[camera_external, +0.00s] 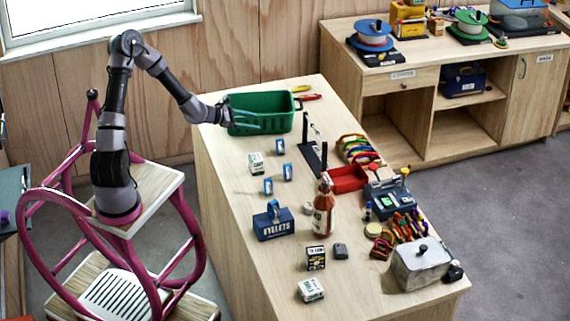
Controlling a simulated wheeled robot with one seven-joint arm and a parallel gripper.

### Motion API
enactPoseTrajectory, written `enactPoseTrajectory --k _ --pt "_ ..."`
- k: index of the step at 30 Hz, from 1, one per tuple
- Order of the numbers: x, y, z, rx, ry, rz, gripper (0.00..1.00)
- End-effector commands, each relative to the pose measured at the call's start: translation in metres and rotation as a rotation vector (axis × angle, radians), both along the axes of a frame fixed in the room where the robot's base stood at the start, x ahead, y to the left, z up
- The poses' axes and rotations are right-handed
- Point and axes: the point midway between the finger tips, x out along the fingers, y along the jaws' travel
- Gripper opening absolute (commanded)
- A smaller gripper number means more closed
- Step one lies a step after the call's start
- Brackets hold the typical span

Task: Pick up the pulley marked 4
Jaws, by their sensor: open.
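Several small blue pieces that look like pulleys stand on the wooden bench: one at the back (280,147), one in the middle (288,172) and one at the front left (268,187). Their marks are too small to read, so I cannot tell which is marked 4. My gripper (262,119) is open and empty. It shows in front of the green bin (268,99), at the back left of the bench, beyond the blue pieces. I cannot tell whether it touches the bin.
A white box (256,163) stands left of the blue pieces, and a dark stand (313,157) to their right. A blue EYELETS box (274,226) and a brown bottle (323,209) stand nearer. A red tray (347,179) and other gear crowd the right side.

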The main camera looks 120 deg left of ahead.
Motion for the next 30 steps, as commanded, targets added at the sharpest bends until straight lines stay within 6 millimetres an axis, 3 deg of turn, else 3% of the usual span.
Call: enactPoseTrajectory --k 1,3,9,13,30 --pt "0.003 -0.002 -0.028 -0.010 -0.002 -0.003 0.70" --pt "0.001 -0.001 -0.056 -0.008 -0.003 -0.001 0.70" --pt "0.000 0.001 -0.102 0.000 -0.002 0.001 0.70" --pt "0.004 0.005 -0.113 0.003 -0.001 0.001 0.70" --pt "0.052 0.049 -0.137 0.005 -0.002 0.000 0.70"
